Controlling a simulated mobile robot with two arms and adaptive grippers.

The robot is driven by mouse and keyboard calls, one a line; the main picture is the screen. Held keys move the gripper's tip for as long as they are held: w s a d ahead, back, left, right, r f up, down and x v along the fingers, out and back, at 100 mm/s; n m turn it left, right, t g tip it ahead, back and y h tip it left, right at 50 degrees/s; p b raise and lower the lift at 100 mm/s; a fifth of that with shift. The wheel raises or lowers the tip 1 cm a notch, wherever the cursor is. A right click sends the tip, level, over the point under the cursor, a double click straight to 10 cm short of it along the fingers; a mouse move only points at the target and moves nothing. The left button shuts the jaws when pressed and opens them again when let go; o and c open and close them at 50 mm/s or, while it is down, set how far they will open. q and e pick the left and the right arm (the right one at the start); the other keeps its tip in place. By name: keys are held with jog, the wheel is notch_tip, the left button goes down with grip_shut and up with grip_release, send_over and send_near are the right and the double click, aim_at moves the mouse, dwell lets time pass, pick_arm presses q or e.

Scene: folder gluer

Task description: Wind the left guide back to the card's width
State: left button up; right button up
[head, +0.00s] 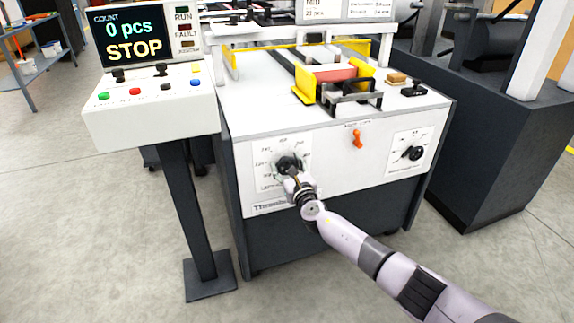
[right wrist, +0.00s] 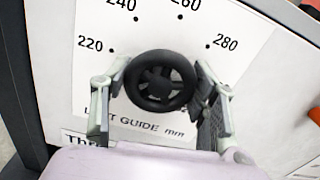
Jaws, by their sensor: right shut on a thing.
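The left guide knob (head: 288,163) is a black wheel on the machine's white front panel. It also shows in the right wrist view (right wrist: 160,82), above the print "LEFT GUIDE mm" on a dial plate (right wrist: 75,75) marked 220, 240, 260 and 280. My right gripper (head: 292,178) is shut on this knob, one finger on each side. The dial's pointer cannot be made out. On the machine's top, a yellow guide plate (head: 303,91) stands left of a reddish card piece (head: 334,74). Another yellow plate (head: 366,73) stands to its right. My left gripper is out of view.
An orange lever (head: 357,138) and a second black knob (head: 413,153) sit on the same panel, right of my gripper. A control stand (head: 150,112) at the left reads "0 pcs STOP". A dark machine (head: 490,150) stands at right. Open floor lies in front.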

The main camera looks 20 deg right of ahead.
dwell(0.4)
jog(key=o, duration=1.2)
jog(key=shift+s, duration=0.1)
jog(key=s, duration=1.1)
jog(key=shift+s+d, duration=0.25)
jog(key=shift+s, duration=0.15)
